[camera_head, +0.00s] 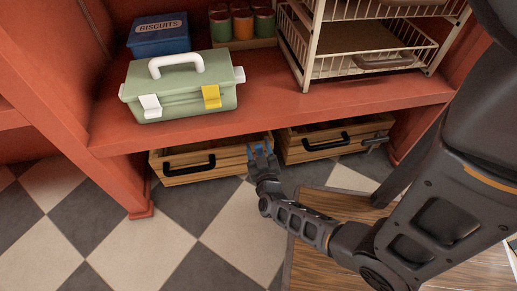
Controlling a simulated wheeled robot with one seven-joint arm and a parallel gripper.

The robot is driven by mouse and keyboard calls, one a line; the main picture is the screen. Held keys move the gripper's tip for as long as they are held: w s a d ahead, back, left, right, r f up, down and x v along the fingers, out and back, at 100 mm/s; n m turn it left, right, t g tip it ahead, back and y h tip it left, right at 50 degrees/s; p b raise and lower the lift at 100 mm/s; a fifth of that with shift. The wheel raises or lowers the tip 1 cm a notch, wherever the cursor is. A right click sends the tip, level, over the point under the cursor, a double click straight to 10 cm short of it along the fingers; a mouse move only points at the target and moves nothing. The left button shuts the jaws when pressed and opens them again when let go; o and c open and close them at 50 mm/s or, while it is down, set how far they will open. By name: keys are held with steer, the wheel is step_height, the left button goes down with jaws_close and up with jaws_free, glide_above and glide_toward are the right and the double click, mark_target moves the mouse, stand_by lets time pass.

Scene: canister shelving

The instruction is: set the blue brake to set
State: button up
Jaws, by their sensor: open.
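A small blue piece, which looks like the blue brake (257,148), shows at the right end of the front of the left wooden drawer (228,165). My gripper (261,154) is right at it, its open fingers around or just in front of the blue piece; I cannot tell whether they touch it. The fingers hide much of the blue piece, so its position cannot be read. The drawer has a black handle (190,167) left of my gripper.
A second wooden drawer (320,156) with a grey lever (376,139) at its right end sits to the right. Above is a red shelf (300,112) with a green toolbox (182,92). A wooden surface (335,205) lies below my arm. Checkered floor is free at left.

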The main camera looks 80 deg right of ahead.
steer(key=shift+c, duration=0.3)
jaws_close()
stand_by(0.3)
